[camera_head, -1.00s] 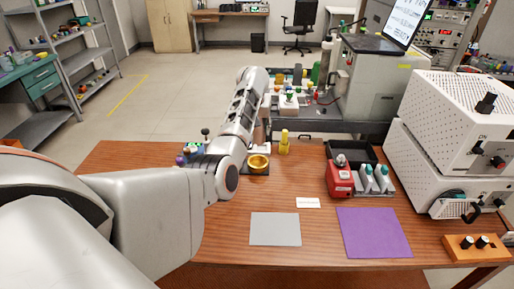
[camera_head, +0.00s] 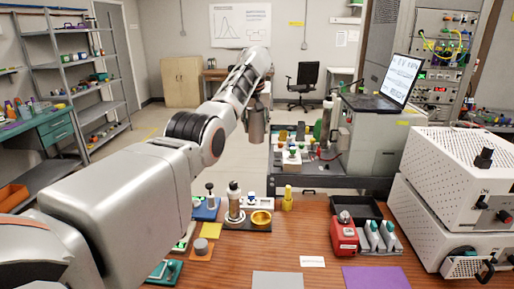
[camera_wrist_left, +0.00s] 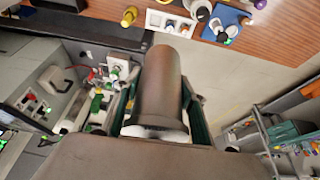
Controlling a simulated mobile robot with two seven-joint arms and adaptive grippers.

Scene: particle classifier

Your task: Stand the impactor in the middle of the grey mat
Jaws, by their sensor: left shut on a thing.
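My left gripper (camera_head: 262,97) is shut on a grey metal cylinder, which I take to be the impactor (camera_head: 256,125). It is held high beyond the table's far edge, roughly upright. In the left wrist view the impactor (camera_wrist_left: 161,84) lies between the green-sided fingers of the left gripper (camera_wrist_left: 160,108). The grey mat (camera_head: 278,280) lies bare at the table's near side, cut off by the bottom of the head view. My right gripper is not in view.
A purple mat (camera_head: 375,278) lies right of the grey mat, with a white card (camera_head: 312,261) behind. A gold bowl (camera_head: 261,218), a yellow bottle (camera_head: 287,198) and a dark-topped bottle (camera_head: 234,200) stand farther back. A red device (camera_head: 343,235) and white boxes (camera_head: 455,172) stand at right.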

